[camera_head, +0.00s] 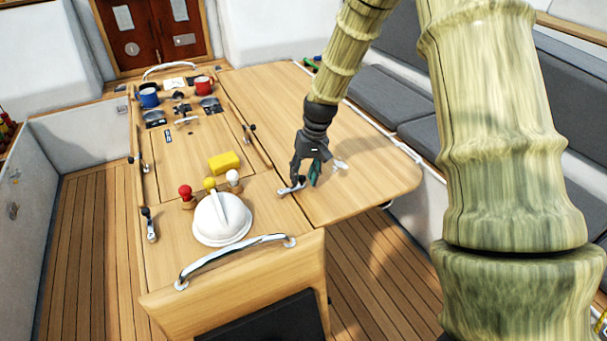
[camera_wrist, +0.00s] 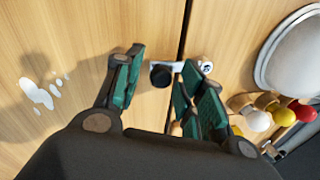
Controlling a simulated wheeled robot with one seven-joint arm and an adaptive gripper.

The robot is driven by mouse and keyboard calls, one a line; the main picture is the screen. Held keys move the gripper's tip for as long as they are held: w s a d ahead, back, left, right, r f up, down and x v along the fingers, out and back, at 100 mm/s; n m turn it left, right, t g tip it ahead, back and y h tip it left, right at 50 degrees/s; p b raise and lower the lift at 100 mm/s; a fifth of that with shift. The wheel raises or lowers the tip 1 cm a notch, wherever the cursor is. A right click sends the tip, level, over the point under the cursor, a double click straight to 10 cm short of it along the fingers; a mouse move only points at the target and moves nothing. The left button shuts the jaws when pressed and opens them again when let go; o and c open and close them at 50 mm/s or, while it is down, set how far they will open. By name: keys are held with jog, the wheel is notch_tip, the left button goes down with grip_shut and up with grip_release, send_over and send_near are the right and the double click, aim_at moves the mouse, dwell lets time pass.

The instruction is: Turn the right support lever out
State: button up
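A small silver support lever (camera_head: 289,189) with a black knob is at the near right of the wooden table, by the seam to the right leaf. In the wrist view the lever (camera_wrist: 181,68) reaches from its pivot on the centre panel across the seam, and its knob lies over the leaf. My gripper (camera_head: 306,180) points down at the knob. In the wrist view my gripper (camera_wrist: 158,86) is open, with one green-padded finger on each side of the knob. A gap shows between the left finger and the knob; contact on the right side is unclear.
Another lever (camera_head: 248,132) stands farther along the seam. A white dome with a handle (camera_head: 220,219), red, yellow and white knobs, and a yellow sponge (camera_head: 224,162) are left of my gripper. A chrome rail (camera_head: 235,256) is in front. The right leaf (camera_head: 375,178) is mostly clear.

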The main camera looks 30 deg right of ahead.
jog(key=shift+r, duration=0.15)
notch_tip(320, 180, up, 12)
jog(key=d, duration=0.2)
jog(key=shift+s+f, duration=0.2)
jog(key=shift+s, duration=0.05)
jog(key=shift+d, duration=0.15)
dwell(0.4)
